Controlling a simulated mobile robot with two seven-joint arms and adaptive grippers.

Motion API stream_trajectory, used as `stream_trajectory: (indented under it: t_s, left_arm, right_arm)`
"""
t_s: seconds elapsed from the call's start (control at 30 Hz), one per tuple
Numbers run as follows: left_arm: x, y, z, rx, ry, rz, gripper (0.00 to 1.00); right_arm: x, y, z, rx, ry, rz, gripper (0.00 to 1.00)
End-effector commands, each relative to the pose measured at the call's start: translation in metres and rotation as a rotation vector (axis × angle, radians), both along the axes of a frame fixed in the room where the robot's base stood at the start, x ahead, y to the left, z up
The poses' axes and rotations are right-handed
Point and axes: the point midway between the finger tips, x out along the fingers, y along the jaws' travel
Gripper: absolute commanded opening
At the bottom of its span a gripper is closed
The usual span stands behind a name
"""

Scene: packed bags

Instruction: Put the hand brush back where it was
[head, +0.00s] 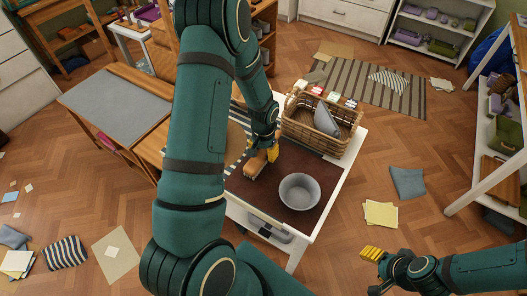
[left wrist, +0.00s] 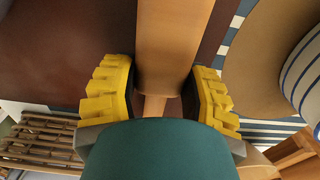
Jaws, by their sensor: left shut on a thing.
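The hand brush (head: 255,167) has a tan wooden body. My left gripper (head: 265,152) is shut on it over the dark brown mat (head: 240,185) on the white table, left of the grey bowl (head: 299,191). In the left wrist view the brush (left wrist: 174,45) runs between the yellow fingers of my left gripper (left wrist: 160,95). I cannot tell whether the brush touches the mat. Its bristles are mostly hidden. My right gripper (head: 372,262) is low at the right, away from the table, and whether its fingers are apart is unclear.
A wicker basket (head: 300,122) holding a grey item stands at the table's back right. A striped cloth and a round tan thing lie left of the mat, partly behind my arm. Cushions (head: 408,182) and papers (head: 381,214) lie on the floor. White shelves (head: 490,150) stand at the right.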

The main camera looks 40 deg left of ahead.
Motion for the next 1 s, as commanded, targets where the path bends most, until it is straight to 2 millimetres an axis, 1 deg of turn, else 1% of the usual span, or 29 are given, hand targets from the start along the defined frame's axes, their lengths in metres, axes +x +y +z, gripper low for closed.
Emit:
stream_trajectory:
  t_s: [0.1,0.13,0.2,0.5,0.63,0.77,1.0]
  left_arm:
    - [0.000,0.000,-0.004,0.000,0.000,0.000,0.04]
    - [0.000,0.000,-0.004,0.000,0.001,0.000,0.57]
    - [0.000,0.000,-0.003,0.000,0.001,0.000,0.76]
    - [0.000,0.000,-0.002,0.000,0.001,0.000,0.76]
    - [0.000,0.000,0.005,0.000,-0.001,0.000,0.76]
    - [0.000,0.000,0.026,0.000,-0.003,0.001,0.76]
    - [0.000,0.000,0.077,0.000,-0.004,0.001,0.76]
  right_arm:
    - [0.000,0.000,-0.004,0.000,0.000,0.000,0.56]
    - [0.000,0.000,-0.004,-0.001,0.000,0.000,0.56]
    - [0.000,0.000,-0.003,-0.001,0.000,0.000,0.56]
    - [0.000,0.000,-0.002,0.000,0.000,0.000,0.56]
    - [0.000,0.000,0.002,0.000,-0.001,0.000,0.56]
    - [0.000,0.000,0.003,0.001,0.000,0.000,0.56]
    - [0.000,0.000,0.008,0.002,0.000,0.000,0.56]
